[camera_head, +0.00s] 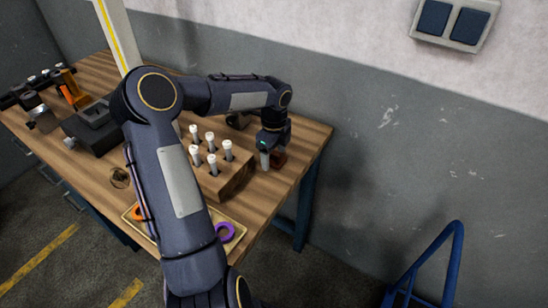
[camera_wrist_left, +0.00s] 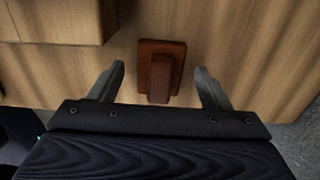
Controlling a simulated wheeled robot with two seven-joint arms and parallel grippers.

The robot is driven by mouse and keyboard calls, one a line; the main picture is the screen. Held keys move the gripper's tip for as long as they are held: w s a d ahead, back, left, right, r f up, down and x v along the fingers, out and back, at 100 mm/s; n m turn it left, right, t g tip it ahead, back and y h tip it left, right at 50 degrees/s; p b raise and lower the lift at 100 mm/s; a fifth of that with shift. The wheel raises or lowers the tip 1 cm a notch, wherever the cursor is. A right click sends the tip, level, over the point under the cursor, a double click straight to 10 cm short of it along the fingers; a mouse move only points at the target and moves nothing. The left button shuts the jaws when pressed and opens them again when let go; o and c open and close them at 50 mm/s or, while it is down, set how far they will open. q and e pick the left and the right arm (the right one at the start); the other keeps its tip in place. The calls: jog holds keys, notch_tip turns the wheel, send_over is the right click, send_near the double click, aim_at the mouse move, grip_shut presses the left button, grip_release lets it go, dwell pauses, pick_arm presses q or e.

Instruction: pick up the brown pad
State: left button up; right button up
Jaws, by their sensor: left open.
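The brown pad (camera_wrist_left: 161,60) lies on the wooden table in the left wrist view, a reddish-brown block with a raised grip part. It also shows in the head view (camera_head: 280,158), small and partly hidden by my left gripper (camera_head: 269,158). In the left wrist view my left gripper (camera_wrist_left: 161,88) is open, with one finger on each side of the pad's near end. I see gaps between the pad and both fingers, so it does not appear held. My right gripper is in neither view.
A wooden block (camera_head: 234,178) with several white-topped pegs stands left of my left gripper. A shallow tray (camera_head: 236,243) with a purple ring (camera_head: 225,232) and an orange ring (camera_head: 137,213) is at the table's front. A dark vise (camera_head: 92,124) stands farther left. The table's right edge is close.

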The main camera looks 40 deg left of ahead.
aim_at(274, 152)
pick_arm(q)
jog(key=c, duration=1.1)
jog(key=shift+r, duration=0.1)
notch_tip(274, 152, up, 10)
jog(key=shift+f, duration=0.1)
